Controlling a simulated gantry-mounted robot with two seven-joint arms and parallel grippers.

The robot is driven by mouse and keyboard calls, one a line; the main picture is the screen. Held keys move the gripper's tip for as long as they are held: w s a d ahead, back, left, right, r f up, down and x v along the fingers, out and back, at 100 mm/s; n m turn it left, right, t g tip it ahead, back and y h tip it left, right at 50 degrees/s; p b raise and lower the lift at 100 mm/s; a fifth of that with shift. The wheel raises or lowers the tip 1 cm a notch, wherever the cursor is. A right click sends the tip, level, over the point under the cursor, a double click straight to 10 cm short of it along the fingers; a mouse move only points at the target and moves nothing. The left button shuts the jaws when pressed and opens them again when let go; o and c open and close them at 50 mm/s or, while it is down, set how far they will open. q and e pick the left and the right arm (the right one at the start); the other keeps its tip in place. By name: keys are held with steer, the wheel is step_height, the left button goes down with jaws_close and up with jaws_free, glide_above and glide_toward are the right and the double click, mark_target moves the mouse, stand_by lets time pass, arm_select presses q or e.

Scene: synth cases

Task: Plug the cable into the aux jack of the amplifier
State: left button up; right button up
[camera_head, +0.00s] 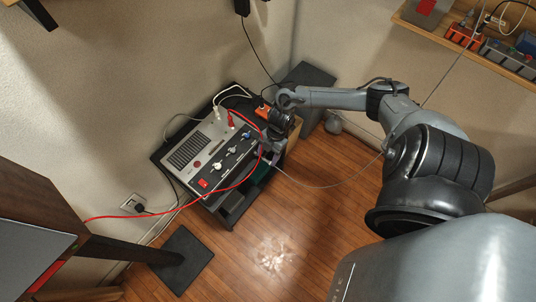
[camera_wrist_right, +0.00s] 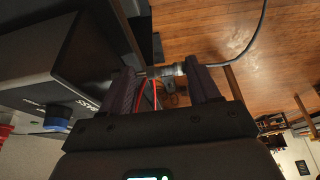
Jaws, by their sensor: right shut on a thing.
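The amplifier (camera_head: 205,150) is a light box with a dark front panel, on a dark stand against the wall. Its front has several knobs and a red switch (camera_head: 203,183). In the right wrist view its dark panel with a blue knob (camera_wrist_right: 58,118) and the word BASS fills the left. My right gripper (camera_wrist_right: 165,82) is shut on the metal plug of the grey cable (camera_wrist_right: 252,48), close to the amplifier's front right corner. The plug lies crosswise between the fingers, the cable leaving to the right. The aux jack cannot be made out. My left gripper is not in view.
A red cable (camera_head: 180,217) crosses the amplifier's front and runs to the lower left. White and red plugs stand in the amplifier's top. A dark speaker-like box (camera_head: 307,77) stands behind my right gripper. The wooden floor (camera_head: 310,210) in front is mostly clear.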

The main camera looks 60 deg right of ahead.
steer(key=shift+p, duration=0.35)
stand_by(0.7)
steer(key=shift+w, duration=0.25)
stand_by(0.4)
steer(key=shift+d, duration=0.1)
stand_by(0.6)
steer(key=shift+w, duration=0.1)
stand_by(0.6)
steer(key=shift+w+r+p, duration=0.15)
steer(key=shift+r+p, duration=0.05)
steer(key=shift+p, duration=0.15)
stand_by(0.4)
